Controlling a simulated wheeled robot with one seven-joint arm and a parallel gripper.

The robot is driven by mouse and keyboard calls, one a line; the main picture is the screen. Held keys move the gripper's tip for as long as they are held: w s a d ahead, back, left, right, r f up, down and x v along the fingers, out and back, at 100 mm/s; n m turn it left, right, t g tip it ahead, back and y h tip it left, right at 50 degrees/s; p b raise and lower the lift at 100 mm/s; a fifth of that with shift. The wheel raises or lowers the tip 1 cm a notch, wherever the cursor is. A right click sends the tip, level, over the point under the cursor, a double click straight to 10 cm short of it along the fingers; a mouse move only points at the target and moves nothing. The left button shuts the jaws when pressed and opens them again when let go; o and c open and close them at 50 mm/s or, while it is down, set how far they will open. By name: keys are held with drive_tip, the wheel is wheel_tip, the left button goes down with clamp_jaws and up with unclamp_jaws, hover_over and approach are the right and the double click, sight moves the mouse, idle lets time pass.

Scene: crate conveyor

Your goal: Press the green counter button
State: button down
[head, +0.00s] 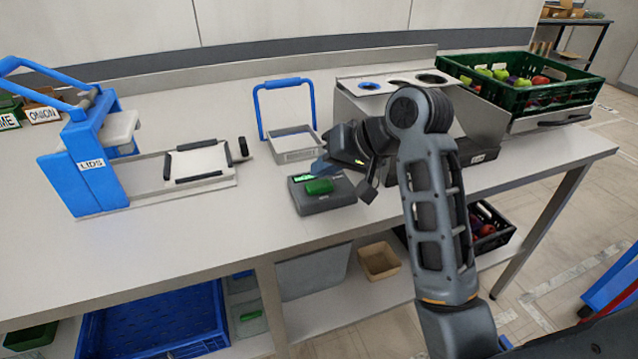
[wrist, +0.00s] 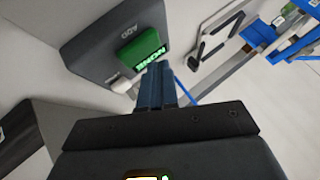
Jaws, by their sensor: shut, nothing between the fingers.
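A tray with a blue handle (head: 294,144) stands behind the box. A metal stand (head: 480,110) and a green vegetable crate (head: 520,107) are to the right. The bench front left is clear.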

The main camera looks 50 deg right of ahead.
sight(324, 186)
drive_tip(key=shift+f, duration=0.15)
drive_tip(key=shift+f, duration=0.3)
drive_tip(key=shift+f, duration=0.5)
idle(0.9)
drive_tip(key=shift+r, duration=0.15)
drive_tip(key=shift+r+p, duration=0.8)
drive_tip(key=shift+p, duration=0.5)
drive_tip(key=shift+r, duration=0.1)
wheel_tip(324, 186, up, 5)
drive_tip(key=p, duration=0.5)
drive_tip(key=shift+p, duration=0.4)
